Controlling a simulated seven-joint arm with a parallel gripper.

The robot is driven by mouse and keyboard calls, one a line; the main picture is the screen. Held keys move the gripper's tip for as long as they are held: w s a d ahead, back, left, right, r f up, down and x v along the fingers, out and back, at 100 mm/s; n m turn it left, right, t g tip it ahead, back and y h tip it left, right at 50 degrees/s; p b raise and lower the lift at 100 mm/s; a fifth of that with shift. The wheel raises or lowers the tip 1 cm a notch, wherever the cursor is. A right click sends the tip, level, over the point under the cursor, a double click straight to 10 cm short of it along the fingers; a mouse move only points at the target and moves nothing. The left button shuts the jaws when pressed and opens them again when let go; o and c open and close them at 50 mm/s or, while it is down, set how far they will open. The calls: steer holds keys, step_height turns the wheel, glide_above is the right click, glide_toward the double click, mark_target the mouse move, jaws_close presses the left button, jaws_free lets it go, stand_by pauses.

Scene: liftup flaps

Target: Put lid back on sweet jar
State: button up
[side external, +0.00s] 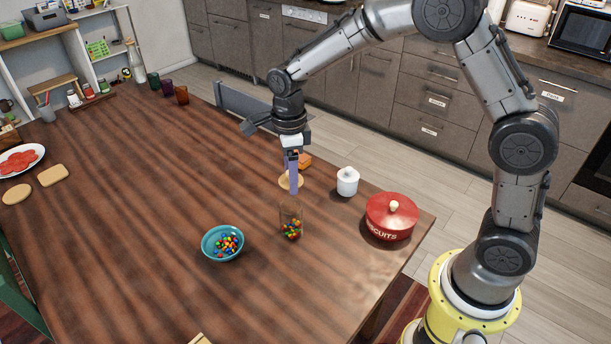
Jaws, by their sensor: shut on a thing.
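The sweet jar (291,222) is clear glass and stands upright on the wooden table, with several coloured sweets in its lower part. A round, pale wooden lid (285,182) shows just above the jar's mouth in the picture. My gripper (294,183) points down over the lid and is shut on it. The fingers hide part of the lid. The lid looks apart from the jar's rim, but the exact gap and alignment cannot be told from this one view.
A teal bowl of sweets (222,243) stands left of the jar. A white lidded pot (347,182) and a red biscuit tin (390,217) stand to the right. An orange object (304,160) sits behind my gripper. The table's middle left is clear.

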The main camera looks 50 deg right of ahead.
steer(key=shift+w+a+f, duration=0.1)
steer(key=shift+a, duration=0.1)
step_height(320, 180, down, 6)
stand_by(0.5)
steer(key=shift+f, duration=0.15)
stand_by(1.9)
steer(key=o, duration=1.3)
steer(key=shift+o, duration=0.2)
steer(key=shift+r, duration=3.5)
